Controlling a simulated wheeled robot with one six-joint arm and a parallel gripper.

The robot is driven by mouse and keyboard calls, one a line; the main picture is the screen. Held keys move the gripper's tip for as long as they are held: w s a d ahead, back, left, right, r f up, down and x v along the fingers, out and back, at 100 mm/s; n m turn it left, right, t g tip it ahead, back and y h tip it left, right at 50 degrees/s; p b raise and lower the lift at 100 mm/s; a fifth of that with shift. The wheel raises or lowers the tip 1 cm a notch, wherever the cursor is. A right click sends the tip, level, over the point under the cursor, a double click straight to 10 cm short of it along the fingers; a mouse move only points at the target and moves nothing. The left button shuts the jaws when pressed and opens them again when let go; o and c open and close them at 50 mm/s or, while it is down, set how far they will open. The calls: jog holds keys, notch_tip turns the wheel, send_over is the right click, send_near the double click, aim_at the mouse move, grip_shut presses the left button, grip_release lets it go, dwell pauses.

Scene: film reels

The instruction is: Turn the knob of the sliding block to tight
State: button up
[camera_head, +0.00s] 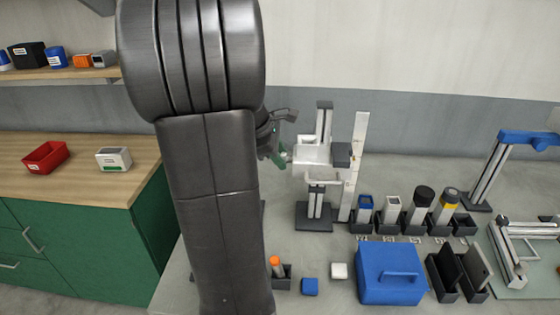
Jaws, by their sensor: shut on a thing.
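A grey upright stand with a pale sliding block (312,155) on its column stands right of my arm. A small greenish knob (283,158) shows at the block's left side. My gripper (279,150) is at this left side, shut on the knob. My large dark arm hides most of the gripper, and the fingertips are small and partly covered. I cannot tell how far the knob is turned.
A white ruler-like strip (358,165) stands just right of the block. Several holders with bottles (420,205), a blue case (389,274) and a blue-topped frame (490,170) are farther right. A wooden-topped green cabinet (75,165) is left of my arm.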

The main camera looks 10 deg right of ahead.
jog(key=m+t+h+b, duration=0.1)
jog(key=t+b, duration=0.3)
jog(key=b, duration=1.1)
jog(key=f+m+t+h+b, duration=0.1)
jog(key=t+h+b, duration=0.2)
jog(key=b, duration=1.2)
jog(key=s+f+m+t+h+b, duration=0.1)
jog(key=t+b, duration=0.5)
jog(key=b, duration=0.9)
jog(key=shift+a+f+m+h, duration=0.15)
jog(key=shift+m+h, duration=0.45)
jog(key=shift+h, duration=0.3)
jog(key=shift+b, duration=0.4)
jog(key=shift+m+t+h+b, duration=0.3)
jog(key=shift+h+b, duration=0.1)
jog(key=shift+b, duration=0.05)
jog(key=o, duration=1)
jog(key=shift+r, duration=0.2)
jog(key=shift+c, duration=0.2)
jog(key=shift+s, duration=0.1)
